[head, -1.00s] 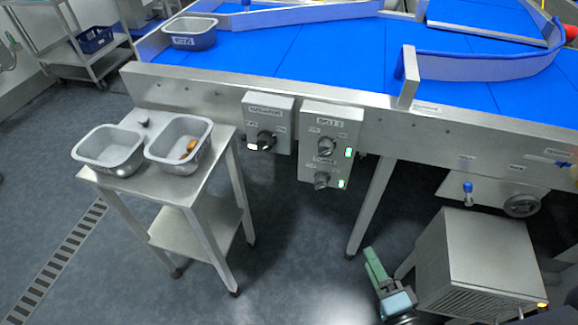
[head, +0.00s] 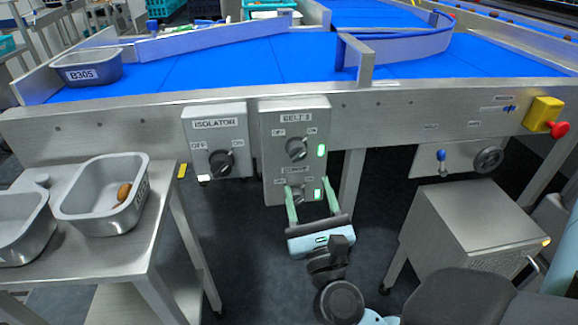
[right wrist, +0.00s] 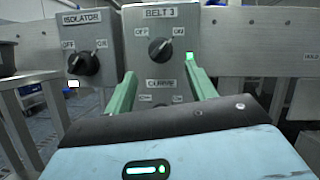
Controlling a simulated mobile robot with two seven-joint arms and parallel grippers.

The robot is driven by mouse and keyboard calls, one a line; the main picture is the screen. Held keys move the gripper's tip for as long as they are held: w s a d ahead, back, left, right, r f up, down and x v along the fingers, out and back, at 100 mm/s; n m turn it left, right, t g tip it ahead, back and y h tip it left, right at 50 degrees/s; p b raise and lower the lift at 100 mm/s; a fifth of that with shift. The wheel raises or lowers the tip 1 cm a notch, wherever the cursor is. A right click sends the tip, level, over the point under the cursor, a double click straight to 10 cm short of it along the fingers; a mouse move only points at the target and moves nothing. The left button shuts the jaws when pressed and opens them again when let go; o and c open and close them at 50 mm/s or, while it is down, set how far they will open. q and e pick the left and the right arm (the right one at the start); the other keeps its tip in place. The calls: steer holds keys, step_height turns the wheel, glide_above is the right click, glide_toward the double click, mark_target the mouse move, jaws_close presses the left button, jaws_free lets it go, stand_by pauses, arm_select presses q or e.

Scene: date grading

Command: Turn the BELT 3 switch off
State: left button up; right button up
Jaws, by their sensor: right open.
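The BELT 3 switch (head: 297,149) is a black rotary knob on the upper part of a grey control box (head: 268,120), between OFF and ON labels. Its handle tilts toward ON at the upper right, and the green lamp (head: 321,150) beside it is lit. The knob also shows in the right wrist view (right wrist: 160,49). My right gripper (head: 311,192) is open and empty, its green fingers pointing at the box below this knob, in front of the lower switch (head: 297,193). Whether the fingertips touch the box is unclear. My left gripper is out of view.
The ISOLATOR box (head: 214,125) with its own knob is close on the left. A steel stand (head: 131,250) holds grey tubs at the lower left. A grey cabinet (head: 462,225) and a red-and-yellow emergency stop (head: 543,116) are on the right.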

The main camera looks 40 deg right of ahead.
mark_target(299, 157)
steer(key=shift+p+x, duration=0.65)
steer(key=shift+x, duration=3.25)
steer(key=shift+c, duration=0.3)
steer(key=c, duration=0.9)
